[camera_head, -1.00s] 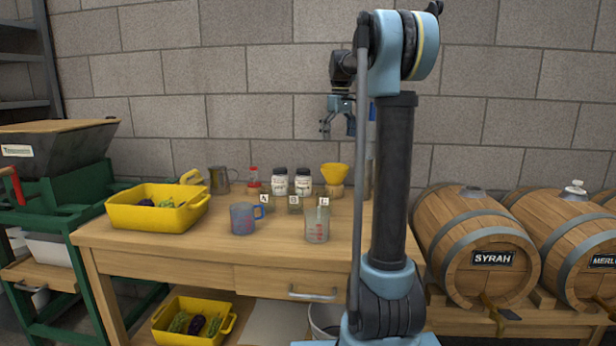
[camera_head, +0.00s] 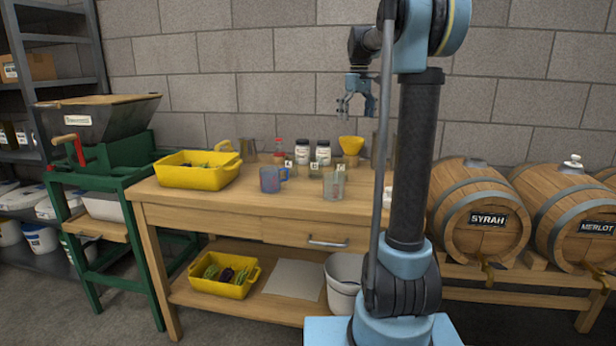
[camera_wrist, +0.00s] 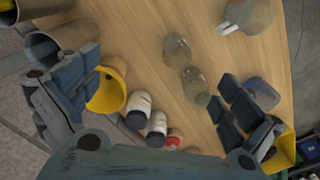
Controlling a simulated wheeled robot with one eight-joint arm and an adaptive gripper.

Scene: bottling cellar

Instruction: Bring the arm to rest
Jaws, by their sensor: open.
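My arm stands upright in front of the wooden workbench (camera_head: 240,212), toward its right end. My gripper (camera_head: 357,108) hangs from the folded arm above the back right part of the bench, in front of the block wall. In the wrist view my gripper (camera_wrist: 150,110) has its two fingers spread wide apart with nothing between them touching the pads. Jars and the bench top show below it, at a distance.
Barrels (camera_head: 480,215) stand right. A green-framed crusher (camera_head: 100,130) stands left. A bucket (camera_head: 341,280) sits below.

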